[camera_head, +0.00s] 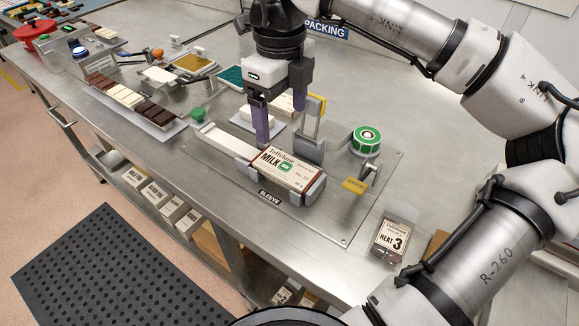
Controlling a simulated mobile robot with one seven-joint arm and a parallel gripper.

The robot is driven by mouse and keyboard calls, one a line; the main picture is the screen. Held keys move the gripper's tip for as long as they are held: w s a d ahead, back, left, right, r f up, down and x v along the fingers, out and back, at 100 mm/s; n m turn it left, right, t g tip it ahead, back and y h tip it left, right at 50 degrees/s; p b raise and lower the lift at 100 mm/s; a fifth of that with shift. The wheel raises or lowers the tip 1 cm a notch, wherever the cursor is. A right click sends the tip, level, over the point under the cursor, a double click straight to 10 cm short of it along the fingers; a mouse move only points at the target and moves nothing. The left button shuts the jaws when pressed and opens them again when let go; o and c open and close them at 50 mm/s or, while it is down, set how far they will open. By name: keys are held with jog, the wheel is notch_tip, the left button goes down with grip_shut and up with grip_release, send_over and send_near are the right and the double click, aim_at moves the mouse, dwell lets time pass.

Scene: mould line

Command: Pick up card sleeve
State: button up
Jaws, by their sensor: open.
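The card sleeve (285,171) is a cream and brown box printed "Tofteham MILK" with a green mark. It lies flat in a grey holder at the front of a metal plate, behind a black label reading SLEEVE (269,198). My gripper (280,121) points down above and just behind the sleeve's left end, with its two purple fingers apart and nothing seen between them. Whether the near fingertip touches the sleeve or its holder, I cannot tell.
A white bar-shaped channel (228,141) runs left from the sleeve. A grey upright clamp (310,130) stands behind it. Trays of chocolate bars (130,99) lie left.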

send_over(286, 167)
jog(key=f, duration=0.6)
jog(key=shift+w+a+p, duration=0.2)
jog(key=shift+a+p, duration=0.1)
jog(key=shift+p, duration=0.05)
jog(key=f, duration=0.1)
jog(key=f+p, duration=0.1)
jog(key=f, duration=0.2)
jog(key=shift+s+d+f+p, duration=0.15)
jog(key=shift+s+d+p, duration=0.05)
jog(key=shift+d+p, duration=0.15)
jog(key=shift+f, duration=0.5)
jog(key=c, duration=1)
jog(key=shift+c, duration=0.2)
jog(key=shift+r, duration=0.1)
notch_tip(286, 167, up, 28)
jog(key=shift+b, duration=0.4)
